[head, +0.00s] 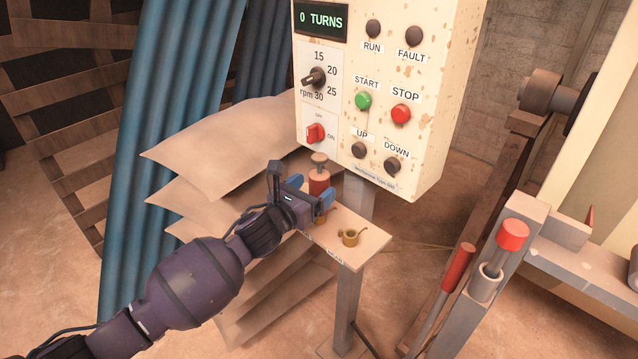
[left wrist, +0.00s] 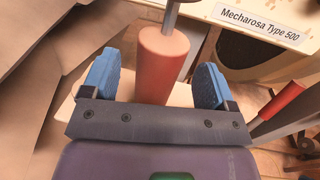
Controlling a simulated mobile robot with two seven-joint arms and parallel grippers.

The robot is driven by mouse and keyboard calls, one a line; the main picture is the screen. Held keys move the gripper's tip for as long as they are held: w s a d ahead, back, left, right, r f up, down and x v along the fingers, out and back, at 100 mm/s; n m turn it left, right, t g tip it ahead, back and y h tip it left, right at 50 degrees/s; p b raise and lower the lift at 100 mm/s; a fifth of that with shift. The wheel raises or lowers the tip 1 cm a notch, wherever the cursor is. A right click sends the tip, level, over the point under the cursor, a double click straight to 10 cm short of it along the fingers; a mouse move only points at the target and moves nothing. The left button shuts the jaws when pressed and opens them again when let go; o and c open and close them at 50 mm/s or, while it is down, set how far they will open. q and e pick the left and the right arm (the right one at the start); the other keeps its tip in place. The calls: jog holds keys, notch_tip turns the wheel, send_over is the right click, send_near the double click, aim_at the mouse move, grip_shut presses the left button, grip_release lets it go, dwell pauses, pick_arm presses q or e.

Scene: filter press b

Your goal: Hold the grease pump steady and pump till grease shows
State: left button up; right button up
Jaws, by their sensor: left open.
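The grease pump (head: 319,184) is a red cylinder with a metal rod and a knob on top. It stands upright on a small pale shelf (head: 372,246) below the control box. My left gripper (head: 311,191) is open at the pump, with its blue fingers on either side. In the left wrist view the pump body (left wrist: 162,60) shows between the spread fingers (left wrist: 156,78), with a gap on each side. The pump's lower part is hidden by the gripper. I see no grease. My right gripper is not in view.
A brass cup (head: 350,238) sits on the shelf near its front right. The control box (head: 432,120) hangs close above, its display (head: 321,19) reading 0 TURNS. Red-topped levers (head: 512,235) stand at the right.

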pick_arm(q)
jog(key=shift+x, duration=1.5)
jog(key=c, duration=1.2)
jog(key=shift+c, duration=0.2)
